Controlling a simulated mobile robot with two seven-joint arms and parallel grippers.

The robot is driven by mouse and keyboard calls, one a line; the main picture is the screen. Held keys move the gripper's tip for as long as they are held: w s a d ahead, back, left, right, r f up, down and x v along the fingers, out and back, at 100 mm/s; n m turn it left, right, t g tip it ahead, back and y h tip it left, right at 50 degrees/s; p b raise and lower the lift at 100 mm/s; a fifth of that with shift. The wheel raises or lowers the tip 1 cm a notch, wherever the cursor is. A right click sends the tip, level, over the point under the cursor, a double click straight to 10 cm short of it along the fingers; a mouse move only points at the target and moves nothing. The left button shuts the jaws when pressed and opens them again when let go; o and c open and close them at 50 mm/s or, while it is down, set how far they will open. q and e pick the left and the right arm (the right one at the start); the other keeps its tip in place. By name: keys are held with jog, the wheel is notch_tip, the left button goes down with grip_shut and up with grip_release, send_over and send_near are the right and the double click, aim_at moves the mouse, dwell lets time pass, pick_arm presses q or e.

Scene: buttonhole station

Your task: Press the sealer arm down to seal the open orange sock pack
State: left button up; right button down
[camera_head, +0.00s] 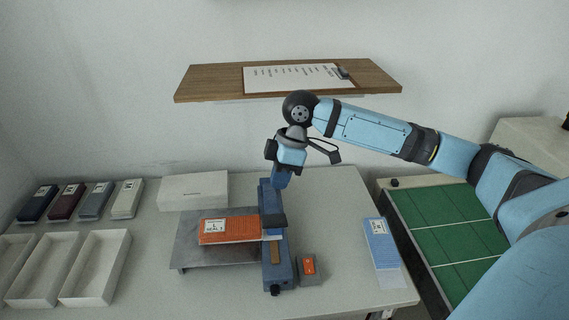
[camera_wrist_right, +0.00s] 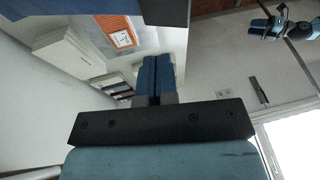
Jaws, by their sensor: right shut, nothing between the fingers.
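The blue sealer (camera_head: 281,272) stands on the table with its arm (camera_head: 270,198) raised and a dark grip (camera_head: 272,220) at the arm's front end. The orange sock pack (camera_head: 240,237), with a white label, lies on a grey metal platform (camera_head: 190,255); its clear right end reaches across the sealer's base. The pack also shows in the right wrist view (camera_wrist_right: 117,32). My right gripper (camera_head: 281,181) is shut and empty, above the rear part of the sealer. Its blue fingers (camera_wrist_right: 155,75) are together. A small blue arm part at the wrist view's top right looks like my left arm; its jaws are unclear.
A small grey box with an orange top (camera_head: 308,266) stands right of the sealer. A blue pack (camera_head: 380,243) lies farther right. A white box (camera_head: 193,190) is behind the platform. White trays (camera_head: 97,268) and several coloured packs are at left. A wooden shelf (camera_head: 215,81) hangs above.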

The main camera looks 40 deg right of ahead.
aim_at(273, 220)
jog(key=x, duration=0.3)
jog(key=s+x, duration=0.1)
jog(key=x, duration=0.2)
jog(key=shift+s+f+p, duration=0.15)
jog(key=shift+f+p, duration=0.2)
jog(key=shift+s+f, duration=0.1)
jog(key=shift+f, duration=0.25)
jog(key=shift+f, duration=0.1)
